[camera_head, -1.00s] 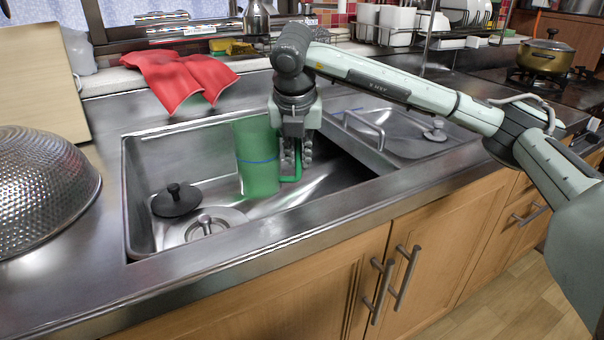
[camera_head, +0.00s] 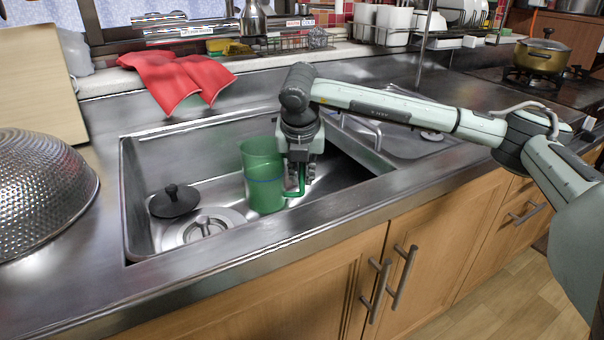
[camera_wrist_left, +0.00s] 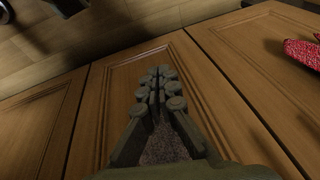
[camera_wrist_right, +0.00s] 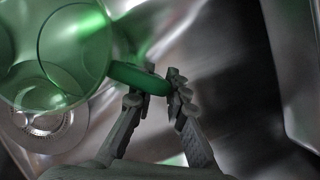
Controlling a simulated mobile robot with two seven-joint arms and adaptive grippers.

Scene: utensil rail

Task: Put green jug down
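The translucent green jug (camera_head: 263,178) is upright inside the left sink basin (camera_head: 222,197). I cannot tell whether its base touches the basin floor. My right gripper (camera_head: 300,183) points down at the jug's right side, with its fingers shut on the jug's handle. In the right wrist view the green jug (camera_wrist_right: 72,45) fills the upper left, and its handle runs between the fingertips of the right gripper (camera_wrist_right: 160,90). My left gripper (camera_wrist_left: 160,88) is shut and empty in front of the wooden cabinet doors (camera_wrist_left: 115,85); it is outside the head view.
A black knob lid (camera_head: 174,202) and the drain strainer (camera_head: 206,226) lie in the basin left of the jug. A red cloth (camera_head: 182,78) hangs behind the sink. A perforated metal bowl (camera_head: 40,195) stands on the left counter.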

